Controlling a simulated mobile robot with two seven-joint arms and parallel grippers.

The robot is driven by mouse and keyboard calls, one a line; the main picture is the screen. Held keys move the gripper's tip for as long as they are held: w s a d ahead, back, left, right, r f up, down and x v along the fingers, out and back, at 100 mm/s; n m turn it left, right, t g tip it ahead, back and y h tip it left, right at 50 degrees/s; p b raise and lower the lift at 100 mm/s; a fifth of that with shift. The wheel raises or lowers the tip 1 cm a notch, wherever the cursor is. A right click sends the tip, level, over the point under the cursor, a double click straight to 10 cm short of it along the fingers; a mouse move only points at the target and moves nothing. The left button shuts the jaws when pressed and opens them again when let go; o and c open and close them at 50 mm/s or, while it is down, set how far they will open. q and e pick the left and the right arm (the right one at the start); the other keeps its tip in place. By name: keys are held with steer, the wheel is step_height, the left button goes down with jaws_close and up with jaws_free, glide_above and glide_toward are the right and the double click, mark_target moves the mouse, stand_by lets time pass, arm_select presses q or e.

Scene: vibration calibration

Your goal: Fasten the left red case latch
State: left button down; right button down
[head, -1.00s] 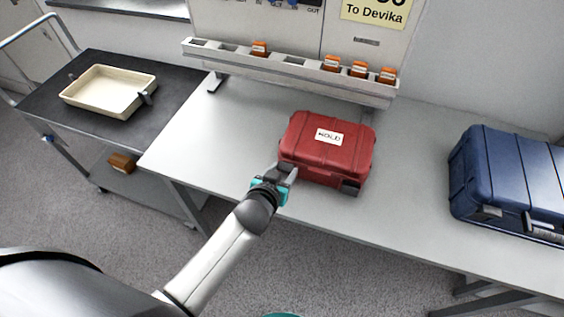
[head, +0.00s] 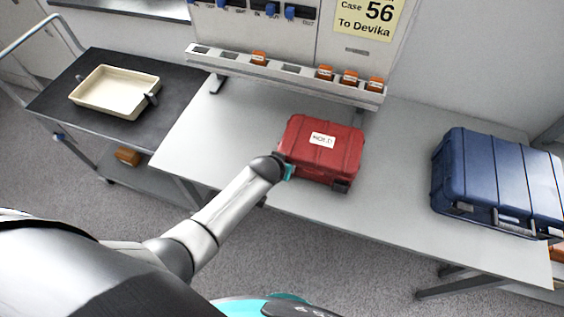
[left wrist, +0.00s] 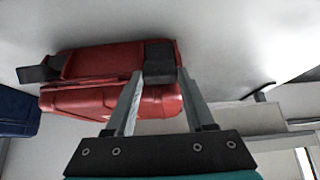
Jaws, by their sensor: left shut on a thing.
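The closed red case (head: 322,150) with a white HOLD label lies on the grey table. My left gripper (head: 287,169) is at its front left corner in the head view, hiding the left latch there. In the left wrist view the red case (left wrist: 100,98) appears upside down. The dark left latch (left wrist: 160,60) sits between the fingertips of my left gripper (left wrist: 159,82), which is shut on it. Whether this latch is fastened I cannot tell. The right latch (head: 340,187) is a dark piece on the case's front edge. My right gripper is not in view.
A blue case (head: 495,180) stands on the right of the table (head: 395,210). A rack (head: 290,75) with several orange items runs along the back. A dark cart (head: 60,97) with a cream tray (head: 115,93) stands at the left. Clear tabletop lies between the cases.

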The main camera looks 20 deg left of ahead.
arm_select(q)
steer(key=shift+w, duration=0.1)
stand_by(0.5)
steer(key=shift+c, duration=1.3)
jaws_free()
steer(key=p+v, duration=0.4)
steer(key=v, duration=1.1)
steer(key=shift+r, duration=0.3)
steer(key=shift+w, duration=0.15)
